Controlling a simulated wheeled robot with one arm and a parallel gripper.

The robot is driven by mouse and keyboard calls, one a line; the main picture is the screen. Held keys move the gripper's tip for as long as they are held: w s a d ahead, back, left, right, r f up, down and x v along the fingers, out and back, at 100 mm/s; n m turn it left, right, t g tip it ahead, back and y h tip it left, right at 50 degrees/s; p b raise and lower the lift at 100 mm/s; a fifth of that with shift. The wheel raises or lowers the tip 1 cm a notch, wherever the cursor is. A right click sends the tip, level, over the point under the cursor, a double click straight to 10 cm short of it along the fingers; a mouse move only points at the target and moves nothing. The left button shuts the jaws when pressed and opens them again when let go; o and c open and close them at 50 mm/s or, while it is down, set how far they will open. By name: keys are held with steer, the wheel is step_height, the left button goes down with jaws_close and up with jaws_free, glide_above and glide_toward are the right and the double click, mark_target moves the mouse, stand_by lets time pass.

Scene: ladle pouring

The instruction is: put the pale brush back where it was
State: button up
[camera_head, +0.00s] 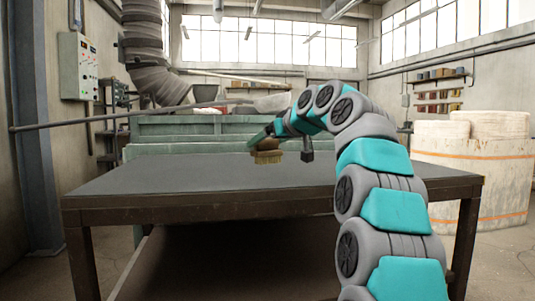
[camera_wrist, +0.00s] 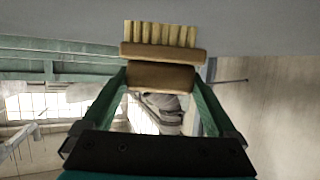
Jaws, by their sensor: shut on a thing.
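The pale brush (camera_wrist: 160,50) has a light wooden body and a row of straw-coloured bristles. In the wrist view my gripper (camera_wrist: 160,82) is shut on its wooden back, one green finger on each side. In the head view the brush (camera_head: 268,156) hangs from my gripper (camera_head: 265,141) with its bristles down, near the middle of the dark table (camera_head: 150,178). I cannot tell whether the bristles touch the tabletop. No mark or holder for the brush shows clearly on the table.
The tabletop left of the brush is bare. A green bench or tank (camera_head: 185,130) stands behind the table. A long grey bar (camera_head: 110,117) crosses at the left, behind the table. Large pale drums (camera_head: 470,165) with orange bands stand at the right.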

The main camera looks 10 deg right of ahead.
mark_target(270, 151)
steer(key=shift+f, duration=1.55)
steer(key=shift+f+b, duration=0.2)
steer(key=shift+b, duration=0.15)
steer(key=o, duration=1.1)
steer(key=shift+r, duration=0.2)
steer(key=v, duration=1.2)
